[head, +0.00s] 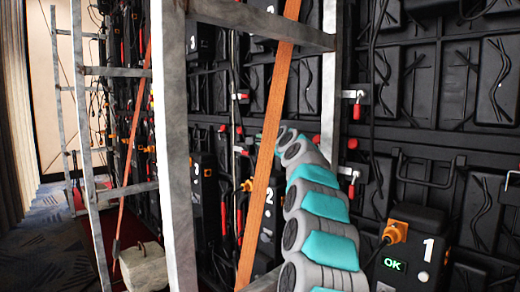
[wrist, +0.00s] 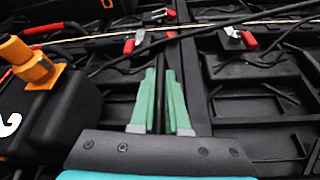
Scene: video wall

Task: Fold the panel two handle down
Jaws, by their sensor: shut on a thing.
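The panel two box is black with a white "2" and stands behind the metal frame and orange strap in the head view (head: 267,222). In the wrist view the black box (wrist: 65,115) is at the left, with part of a white numeral on it. My gripper (wrist: 163,75) has green fingers closed around a thin dark bar, which looks like the panel two handle (wrist: 159,95). The bar's ends and its angle are hard to make out against the black panel. In the head view my arm hides the gripper and the handle.
A grey metal frame (head: 175,150) and an orange strap (head: 268,165) stand close left of my arm. Black cables (wrist: 200,33) and red latches (wrist: 237,38) lie beyond the fingers. Box one (head: 410,245) with a green OK display is at the right.

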